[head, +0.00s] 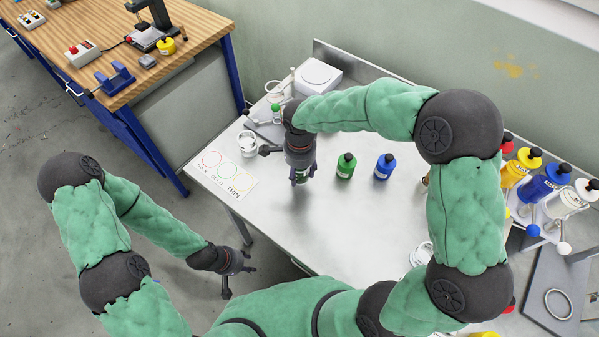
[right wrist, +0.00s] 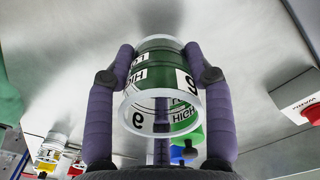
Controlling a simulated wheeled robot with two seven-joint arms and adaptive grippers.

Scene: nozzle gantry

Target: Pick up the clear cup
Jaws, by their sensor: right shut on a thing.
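The clear cup (right wrist: 165,88) is between the two fingers of my right gripper (right wrist: 163,62) in the right wrist view. It is see-through, with a thick clear rim, a green band and white labels reading "HIGH" and "9". The fingers press on its sides. In the head view my right gripper (head: 301,180) points down over the steel table, left of the green bottle (head: 346,166); it mostly hides the cup there. My left gripper (head: 238,279) hangs off the table's front left side, fingers apart and empty.
A card with three coloured circles (head: 222,171) lies on the steel table (head: 330,235) at left, near another small cup (head: 247,142). A blue bottle (head: 384,167) stands right of the green one. A white scale (head: 318,75) stands behind. Racked bottles (head: 545,184) stand at right.

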